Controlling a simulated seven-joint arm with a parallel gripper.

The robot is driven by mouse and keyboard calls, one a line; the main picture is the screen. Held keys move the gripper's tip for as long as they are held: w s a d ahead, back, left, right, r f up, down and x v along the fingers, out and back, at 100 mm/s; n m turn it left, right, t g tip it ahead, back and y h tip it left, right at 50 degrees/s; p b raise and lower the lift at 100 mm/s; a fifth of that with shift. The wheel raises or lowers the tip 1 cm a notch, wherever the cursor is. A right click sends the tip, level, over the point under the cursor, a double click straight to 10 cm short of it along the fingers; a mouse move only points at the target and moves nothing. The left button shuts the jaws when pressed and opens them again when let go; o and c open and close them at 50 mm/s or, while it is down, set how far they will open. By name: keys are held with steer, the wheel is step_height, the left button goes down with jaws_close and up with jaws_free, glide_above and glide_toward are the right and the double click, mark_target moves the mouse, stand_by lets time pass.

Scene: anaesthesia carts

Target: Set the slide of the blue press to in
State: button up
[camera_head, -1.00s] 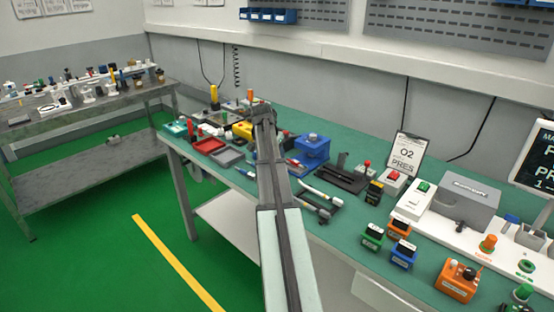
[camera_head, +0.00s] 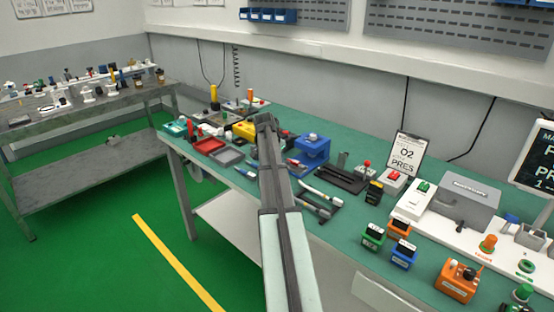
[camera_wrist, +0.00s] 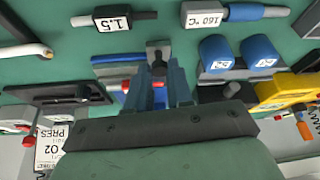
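The blue press (camera_head: 313,148) stands on the green bench in the head view, just right of my arm, with a pale round part on top. The end of my arm (camera_head: 266,119) is left of it and seems apart from it; my fingers are hidden there. In the wrist view my dark gripper body (camera_wrist: 160,125) fills the lower middle. Blue parts (camera_wrist: 178,85) show beyond it, around a narrow grey piece. I cannot tell which of these are fingers and which is the press, nor how the slide stands.
Two blue labelled cylinders (camera_wrist: 260,50) and a yellow block (camera_wrist: 285,90) lie to the right in the wrist view. A dark fixture (camera_head: 340,178) and an O2 sign (camera_head: 406,154) are right of the press.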

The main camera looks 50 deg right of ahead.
mark_target(290, 159)
jaws_close()
steer(key=shift+d, duration=0.1)
steer(key=d, duration=0.7)
steer(key=shift+w+d, duration=0.1)
steer(key=shift+d, duration=0.35)
steer(key=shift+o, duration=1)
jaws_free()
steer(key=shift+d, duration=0.1)
steer(key=o, duration=0.3)
steer(key=shift+a, duration=0.2)
steer(key=v, duration=1.4)
steer(key=shift+d, duration=0.15)
